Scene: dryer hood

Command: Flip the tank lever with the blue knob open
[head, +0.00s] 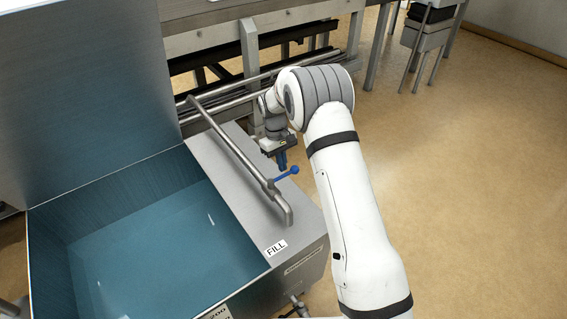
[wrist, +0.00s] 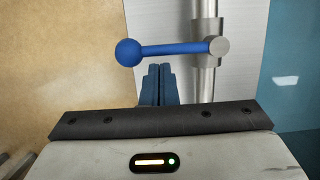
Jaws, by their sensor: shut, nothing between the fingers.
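The tank lever is a blue bar with a round blue knob (head: 295,170), mounted on a grey metal pipe (head: 240,157) along the tank's right rim. In the head view the lever (head: 283,174) points right, away from the water, across the pipe. The wrist view shows the knob (wrist: 129,52) at the left and the lever's pivot (wrist: 218,47) on the pipe at the right. My gripper (head: 282,168) is shut and empty. Its blue fingertips (wrist: 160,70) lie just beside the bar, between knob and pivot; I cannot tell whether they touch it.
The open tank (head: 140,240) holds blue water on the left. A FILL label (head: 276,248) is on its metal rim. A metal frame with rails (head: 250,40) stands behind. The tan floor (head: 450,180) to the right is clear.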

